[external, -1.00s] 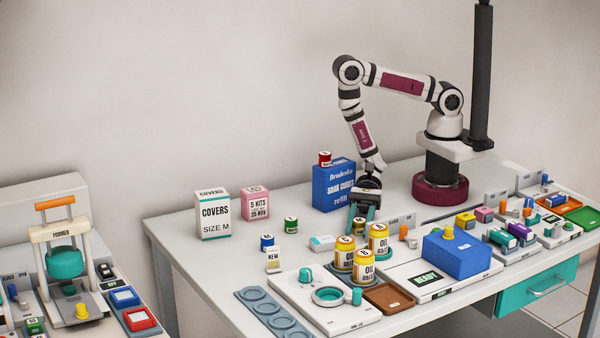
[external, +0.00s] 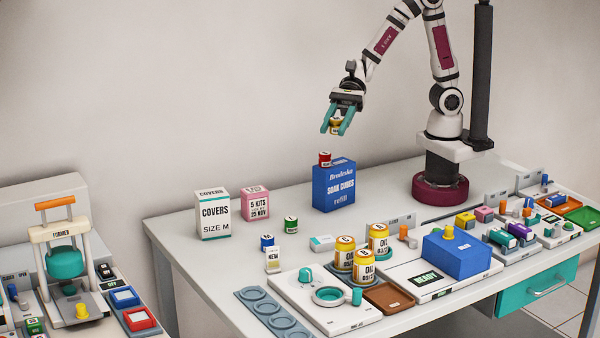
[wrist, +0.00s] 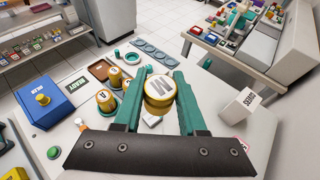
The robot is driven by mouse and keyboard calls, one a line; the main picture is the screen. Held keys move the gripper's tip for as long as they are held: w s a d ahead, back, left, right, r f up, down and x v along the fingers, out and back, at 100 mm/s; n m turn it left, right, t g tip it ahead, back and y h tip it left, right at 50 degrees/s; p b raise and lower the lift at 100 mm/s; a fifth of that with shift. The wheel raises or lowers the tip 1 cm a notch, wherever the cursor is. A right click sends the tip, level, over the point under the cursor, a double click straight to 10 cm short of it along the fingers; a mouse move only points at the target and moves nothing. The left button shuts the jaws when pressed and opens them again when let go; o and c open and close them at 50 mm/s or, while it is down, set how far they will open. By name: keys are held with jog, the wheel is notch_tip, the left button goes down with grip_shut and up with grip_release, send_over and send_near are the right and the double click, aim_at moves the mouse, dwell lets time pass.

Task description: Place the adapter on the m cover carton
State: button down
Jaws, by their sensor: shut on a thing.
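The m cover carton (external: 213,215) is a white box marked COVERS SIZE M, upright at the table's back left; it also shows at the right of the wrist view (wrist: 238,107). My gripper (external: 338,122) is shut on a short round gold and white piece, seemingly the adapter (external: 336,127), held high in the air. In the wrist view the adapter (wrist: 159,89) sits between the teal fingers, its white top bearing a letter like M or W. My gripper is above and to the right of the carton in the external view, well apart from it.
A pink kits box (external: 255,203) stands right of the carton. Yellow oil cans (external: 344,254) and small green and blue cans stand in front.

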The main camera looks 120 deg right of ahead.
jog(key=w+d+r+m+t+h, duration=0.25)
jog(key=d+r, duration=0.25)
jog(key=r, duration=0.5)
jog(key=w+d+m+h, duration=0.2)
jog(key=w+d+h, duration=0.1)
jog(key=w+d, duration=0.45)
jog(key=w+d+f+m+h, duration=0.1)
jog(key=w+d+f, duration=0.4)
jog(key=d+f, duration=0.15)
jog(key=w+d+f+m, duration=0.1)
jog(key=w+d+f, duration=0.4)
jog(key=f, duration=0.2)
send_over(208, 194)
jog(key=shift+h, duration=0.25)
jog(key=f, duration=0.7)
jog(key=shift+d+f, duration=0.2)
notch_tip(208, 194, down, 4)
jog(key=shift+a+f, duration=0.1)
